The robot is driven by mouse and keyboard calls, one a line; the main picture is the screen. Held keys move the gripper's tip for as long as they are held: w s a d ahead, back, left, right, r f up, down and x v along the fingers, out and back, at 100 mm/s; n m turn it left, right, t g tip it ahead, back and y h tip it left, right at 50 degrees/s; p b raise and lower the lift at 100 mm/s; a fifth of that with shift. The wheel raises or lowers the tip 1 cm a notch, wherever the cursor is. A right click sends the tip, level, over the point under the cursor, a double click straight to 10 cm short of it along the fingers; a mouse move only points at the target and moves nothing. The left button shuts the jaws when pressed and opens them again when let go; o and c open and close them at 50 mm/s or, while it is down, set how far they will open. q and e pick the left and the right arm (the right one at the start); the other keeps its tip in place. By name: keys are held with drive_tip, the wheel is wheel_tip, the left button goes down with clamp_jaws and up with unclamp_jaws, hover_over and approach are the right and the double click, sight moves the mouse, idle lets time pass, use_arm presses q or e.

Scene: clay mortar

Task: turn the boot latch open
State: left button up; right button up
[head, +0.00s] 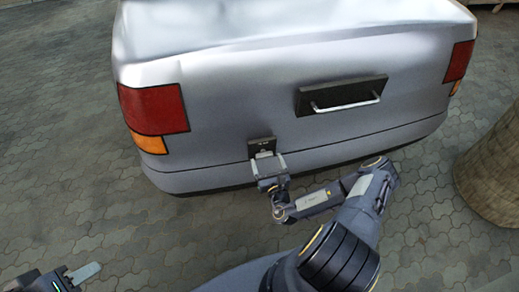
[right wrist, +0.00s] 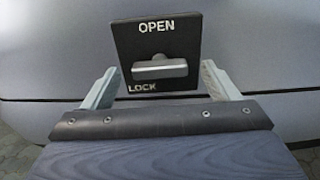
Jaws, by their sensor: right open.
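The boot latch (right wrist: 160,68) is a grey bar-shaped handle on a black plate (right wrist: 178,40) marked OPEN at the top and LOCK at the lower left. The bar lies about level across the plate. In the head view the plate (head: 262,144) sits low on the rear of the silver car, and the gripper partly covers it. My right gripper (right wrist: 157,90) is open, with one finger on each side of the latch. The fingers look apart from the bar; their distance from the plate is hard to tell. My left gripper (head: 75,278) is partly visible at the lower left, away from the car.
The silver car (head: 230,100) fills the upper middle. A black panel (head: 342,94) with a metal bar handle (head: 345,105) sits to the right of the latch. A thick brown trunk-like column (head: 492,170) stands at the right. Grey paving (head: 80,200) is clear at the left.

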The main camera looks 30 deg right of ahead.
sight(265, 157)
drive_tip(key=x, duration=0.5)
drive_tip(key=shift+w, duration=0.4)
drive_tip(key=c, duration=1)
